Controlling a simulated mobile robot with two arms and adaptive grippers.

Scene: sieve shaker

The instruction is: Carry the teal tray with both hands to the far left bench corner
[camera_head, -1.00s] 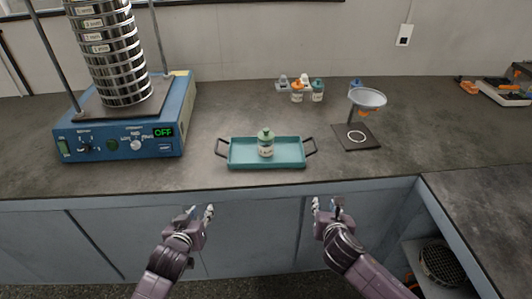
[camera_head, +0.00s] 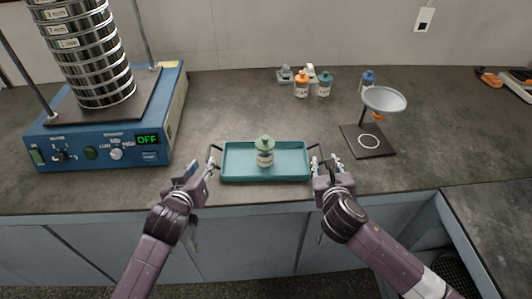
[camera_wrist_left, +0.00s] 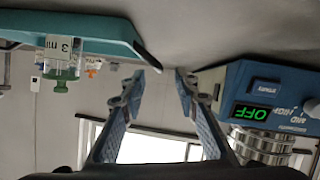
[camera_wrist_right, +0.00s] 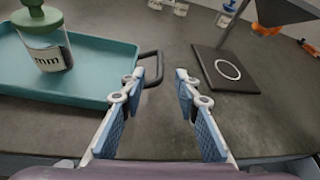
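The teal tray (camera_head: 232,174) lies on the bench near its front edge, with a dark handle at each end. A jar with a green lid (camera_head: 265,152) stands upright on it; the jar also shows in the right wrist view (camera_wrist_right: 40,45). My left gripper (camera_head: 205,170) is open at the tray's left end, by the left handle (camera_head: 212,155). My right gripper (camera_head: 322,166) is open at the right end. In the right wrist view the right handle (camera_wrist_right: 152,68) reaches toward the open fingers (camera_wrist_right: 160,78). Neither gripper holds anything.
The blue sieve shaker (camera_head: 110,150) with its sieve stack fills the bench's left side, its display reading OFF. A funnel stand (camera_head: 368,141) stands right of the tray. Several small bottles (camera_head: 302,85) stand behind. Bare bench lies between shaker and tray.

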